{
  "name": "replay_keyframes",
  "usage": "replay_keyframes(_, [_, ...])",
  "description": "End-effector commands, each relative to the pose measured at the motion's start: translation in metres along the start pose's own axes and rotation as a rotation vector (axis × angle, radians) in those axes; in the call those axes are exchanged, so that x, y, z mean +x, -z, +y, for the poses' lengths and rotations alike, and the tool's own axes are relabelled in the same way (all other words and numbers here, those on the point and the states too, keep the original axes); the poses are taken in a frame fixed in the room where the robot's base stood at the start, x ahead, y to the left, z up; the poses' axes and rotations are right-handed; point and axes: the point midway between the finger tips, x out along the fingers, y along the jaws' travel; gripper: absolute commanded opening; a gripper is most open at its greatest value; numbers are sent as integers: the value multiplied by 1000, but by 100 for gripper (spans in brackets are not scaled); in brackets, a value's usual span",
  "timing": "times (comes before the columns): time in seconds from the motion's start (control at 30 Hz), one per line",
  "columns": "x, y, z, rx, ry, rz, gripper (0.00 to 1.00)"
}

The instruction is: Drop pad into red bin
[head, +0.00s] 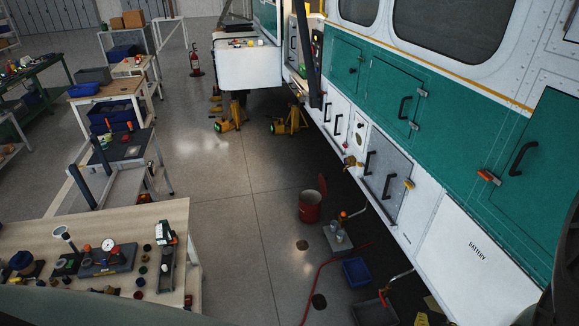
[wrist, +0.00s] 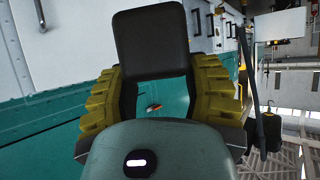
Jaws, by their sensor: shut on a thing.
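In the wrist view, my gripper (wrist: 153,68) has its yellow ribbed fingers on either side of a dark, squarish pad (wrist: 152,35). The bin does not show clearly in the wrist view. I cannot make out the gripper or pad in the head view.
A blue tray (head: 357,271), a red hose (head: 322,272) and a grey can stand lie near the bin. A cluttered workbench (head: 150,214) is at lower left.

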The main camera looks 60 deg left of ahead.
Motion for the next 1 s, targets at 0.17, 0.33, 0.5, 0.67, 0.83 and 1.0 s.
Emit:
replay_keyframes(0.17, [11, 43, 34, 46, -89, 6, 20])
replay_keyframes(0.33, [11, 81, 67, 104, -186, 3, 20])
replay_keyframes(0.5, [4, 118, 96, 156, -276, 8, 20])
replay_keyframes(0.67, [-8, 154, 119, 195, -350, 13, 20])
replay_keyframes(0.83, [-27, 193, 137, 227, -416, 10, 20])
replay_keyframes(1.0, [-52, 231, 147, 247, -461, 10, 20])
